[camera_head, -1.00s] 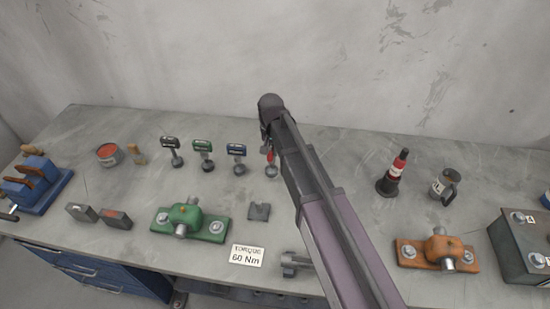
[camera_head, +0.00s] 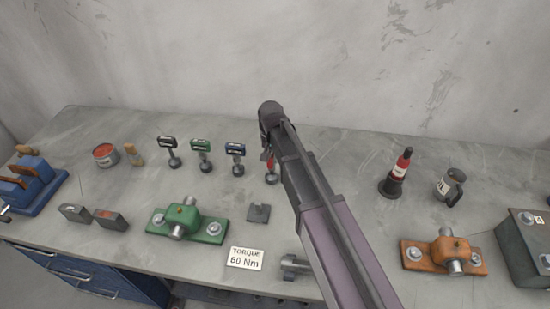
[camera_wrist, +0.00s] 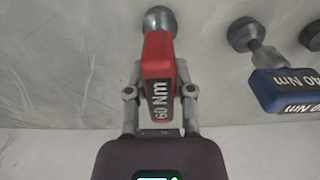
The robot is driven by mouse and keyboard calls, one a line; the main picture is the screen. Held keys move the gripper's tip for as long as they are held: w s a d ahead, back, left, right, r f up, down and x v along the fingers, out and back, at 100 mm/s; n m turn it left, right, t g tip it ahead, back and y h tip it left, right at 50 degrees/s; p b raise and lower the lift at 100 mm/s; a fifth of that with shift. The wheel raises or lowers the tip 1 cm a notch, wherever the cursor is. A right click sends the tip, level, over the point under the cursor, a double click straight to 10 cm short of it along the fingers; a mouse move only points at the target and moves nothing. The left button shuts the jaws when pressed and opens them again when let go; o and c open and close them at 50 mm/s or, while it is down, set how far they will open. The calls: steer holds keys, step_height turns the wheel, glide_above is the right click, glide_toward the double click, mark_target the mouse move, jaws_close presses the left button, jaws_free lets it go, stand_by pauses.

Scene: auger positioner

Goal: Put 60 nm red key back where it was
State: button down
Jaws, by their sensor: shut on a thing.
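The red 60 Nm key (camera_wrist: 158,75) fills the middle of the wrist view, with its round grey socket end pointing to the top of that picture. My gripper (camera_wrist: 160,92) is shut on the key's red head, one finger on each side. In the head view, only a sliver of the red key (camera_head: 270,162) shows beside my arm, at the right end of a row of keys. Its grey foot (camera_head: 271,179) appears at or just above the bench; I cannot tell whether it touches. My arm hides most of the key there.
The blue key (camera_head: 236,158), green key (camera_head: 201,155) and black key (camera_head: 169,152) stand in a row to the left. A sign reading TORQUE 60 Nm (camera_head: 245,258) lies in front. A black and red cone-shaped bottle (camera_head: 398,175) and a mug (camera_head: 449,188) stand to the right.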

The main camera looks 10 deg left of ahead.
steer(key=shift+c, duration=2.4)
jaws_free()
steer(key=shift+r, duration=0.1)
step_height(320, 180, up, 12)
steer(key=p, duration=1.2)
steer(key=s+d, duration=0.4)
steer(key=d, duration=0.7)
steer(key=s+d, duration=0.4)
steer(key=d, duration=0.7)
steer(key=s+d, duration=0.4)
steer(key=d, duration=0.7)
steer(key=shift+m, duration=0.3)
step_height(320, 180, down, 10)
steer(key=b, duration=0.9)
steer(key=shift+r, duration=0.25)
